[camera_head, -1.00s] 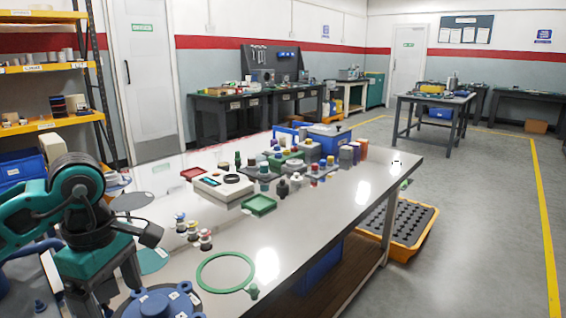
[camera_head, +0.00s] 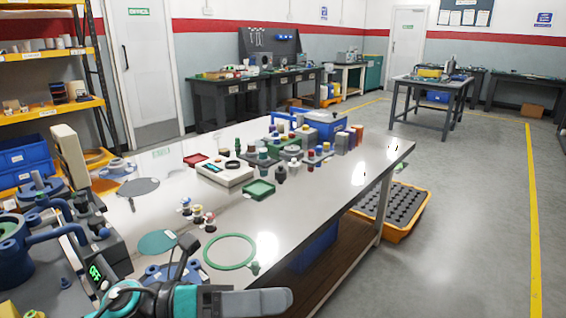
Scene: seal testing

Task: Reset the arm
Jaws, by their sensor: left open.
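My left arm, teal, black and grey, lies across the bottom edge of the head view. My left gripper (camera_head: 182,254) shows as thin dark fingers above the teal link, small and partly hidden by the arm. It is open, and I see nothing between the fingers. Behind it on the shiny table (camera_head: 330,185) are a teal disc (camera_head: 157,243) and a green ring (camera_head: 229,251). A blue flanged part (camera_head: 160,272) is partly covered by the arm. My right gripper is not in view.
Blue pipe fittings and a device with a lit green display (camera_head: 95,273) crowd the left. Small knobbed parts (camera_head: 197,214), a green tray (camera_head: 259,189) and a blue box (camera_head: 325,124) stand farther back. The table's right front is clear. An orange-rimmed crate (camera_head: 404,235) is on the floor.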

